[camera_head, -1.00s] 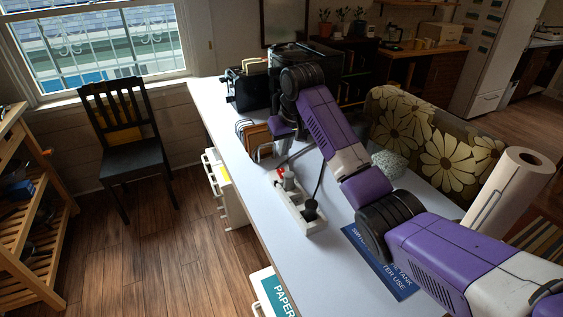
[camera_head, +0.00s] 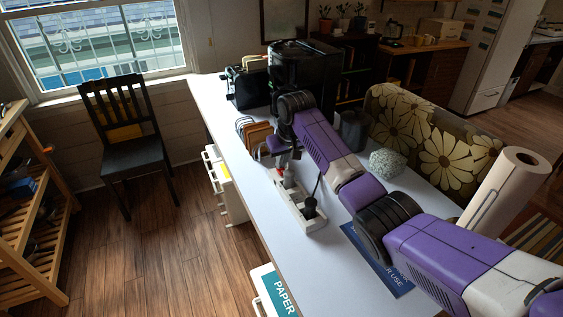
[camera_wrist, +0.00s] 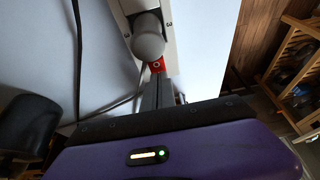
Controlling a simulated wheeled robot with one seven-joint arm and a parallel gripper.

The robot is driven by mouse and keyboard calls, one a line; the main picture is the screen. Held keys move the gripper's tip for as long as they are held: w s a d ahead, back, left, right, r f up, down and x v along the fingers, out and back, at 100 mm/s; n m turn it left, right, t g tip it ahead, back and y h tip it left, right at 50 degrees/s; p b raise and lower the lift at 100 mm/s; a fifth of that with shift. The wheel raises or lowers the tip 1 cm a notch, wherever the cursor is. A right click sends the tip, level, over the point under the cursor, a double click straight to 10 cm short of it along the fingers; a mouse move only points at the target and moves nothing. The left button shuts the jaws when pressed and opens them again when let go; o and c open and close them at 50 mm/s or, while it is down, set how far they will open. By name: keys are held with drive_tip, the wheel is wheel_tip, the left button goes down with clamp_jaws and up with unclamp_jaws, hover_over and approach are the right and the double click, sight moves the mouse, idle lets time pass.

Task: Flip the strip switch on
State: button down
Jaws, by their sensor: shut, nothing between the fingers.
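The white power strip (camera_head: 313,226) lies on the white table, with a black plug (camera_head: 310,209) and a grey plug (camera_head: 288,179) in it. In the wrist view the strip (camera_wrist: 171,41) runs up out of the picture, with the round grey plug (camera_wrist: 149,40) in front. The red switch (camera_wrist: 157,66) shows at the strip's near end. My gripper (camera_wrist: 158,82) is shut and empty, its fingertips right at the red switch; I cannot tell whether they touch it. In the head view my gripper (camera_head: 281,161) is over the strip's far end, partly hidden by my arm.
A brown rack (camera_head: 257,135) and a black toaster (camera_head: 246,88) stand beyond the strip. A blue sign (camera_head: 376,262) lies nearer. Cables (camera_wrist: 78,55) run beside the strip.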

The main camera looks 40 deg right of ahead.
drive_tip(key=shift+s+a+f+p, duration=0.1)
drive_tip(key=shift+s+f+p, duration=0.1)
drive_tip(key=shift+p, duration=0.1)
drive_tip(key=shift+s+a+f+p, duration=0.1)
drive_tip(key=shift+s+a+p, duration=0.05)
drive_tip(key=shift+s+p, duration=0.6)
drive_tip(key=shift+w, duration=0.1)
drive_tip(key=shift+r+p, duration=0.6)
drive_tip(key=p+v, duration=0.1)
drive_tip(key=v, duration=0.1)
drive_tip(key=p+v, duration=0.1)
drive_tip(key=p, duration=0.1)
drive_tip(key=shift+w+r, duration=0.25)
drive_tip(key=shift+r, duration=0.25)
drive_tip(key=d+b+v, duration=0.1)
drive_tip(key=b+v, duration=0.1)
drive_tip(key=v, duration=0.7)
drive_tip(key=shift+s+a, duration=0.15)
drive_tip(key=shift+a, duration=0.35)
drive_tip(key=shift+b, duration=0.55)
drive_tip(key=b, duration=0.3)
drive_tip(key=w+b, duration=0.1)
drive_tip(key=b, duration=0.2)
drive_tip(key=shift+d+b, duration=0.25)
drive_tip(key=shift+b, duration=0.05)
